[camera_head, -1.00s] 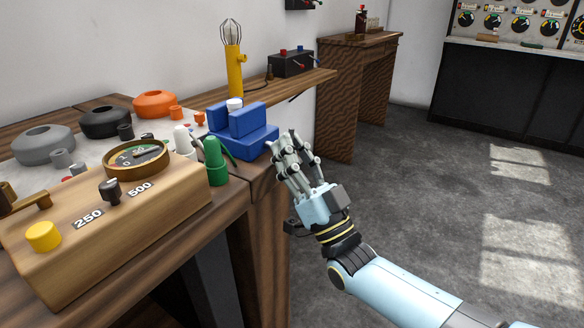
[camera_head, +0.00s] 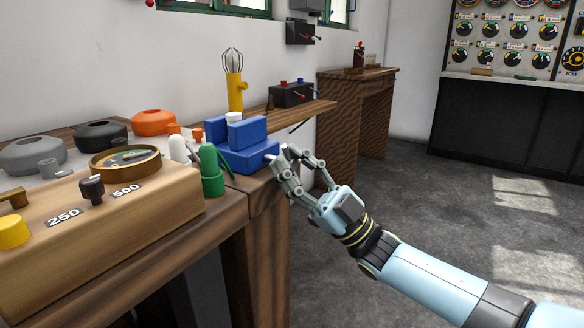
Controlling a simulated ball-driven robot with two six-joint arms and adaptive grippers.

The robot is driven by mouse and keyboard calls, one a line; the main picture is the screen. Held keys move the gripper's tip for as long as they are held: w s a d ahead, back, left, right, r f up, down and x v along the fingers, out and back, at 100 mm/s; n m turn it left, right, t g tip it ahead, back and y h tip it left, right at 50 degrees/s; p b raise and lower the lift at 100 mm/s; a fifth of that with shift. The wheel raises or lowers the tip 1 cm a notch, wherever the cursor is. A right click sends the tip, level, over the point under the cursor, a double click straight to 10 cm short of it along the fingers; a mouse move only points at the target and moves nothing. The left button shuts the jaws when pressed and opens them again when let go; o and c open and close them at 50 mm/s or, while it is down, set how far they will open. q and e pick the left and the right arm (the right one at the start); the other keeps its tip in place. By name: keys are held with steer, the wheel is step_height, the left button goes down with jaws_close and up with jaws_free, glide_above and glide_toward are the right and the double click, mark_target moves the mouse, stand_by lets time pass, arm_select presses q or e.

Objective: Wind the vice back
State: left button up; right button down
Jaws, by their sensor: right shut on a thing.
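The blue vice (camera_head: 247,158) sits at the right end of the wooden bench, with a white round piece (camera_head: 233,117) at its jaws. My right gripper (camera_head: 281,158) is at the vice's right end, its fingers shut on the vice's handle, which is mostly hidden between them. The wrist slopes down to the lower right. My left gripper is not in view.
Left of the vice are a green terminal (camera_head: 212,170), a white one (camera_head: 178,149) and a wooden meter box (camera_head: 100,225). A yellow lamp stand (camera_head: 235,92) and a black switch box (camera_head: 291,95) stand behind. The floor on the right is clear.

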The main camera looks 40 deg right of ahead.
steer(key=shift+f, duration=0.3)
steer(key=c, duration=1.3)
jaws_free()
steer(key=shift+s+d, duration=0.1)
steer(key=shift+s, duration=0.05)
steer(key=shift+o, duration=0.3)
steer(key=shift+r, duration=0.15)
steer(key=shift+r, duration=0.1)
steer(key=v, duration=0.8)
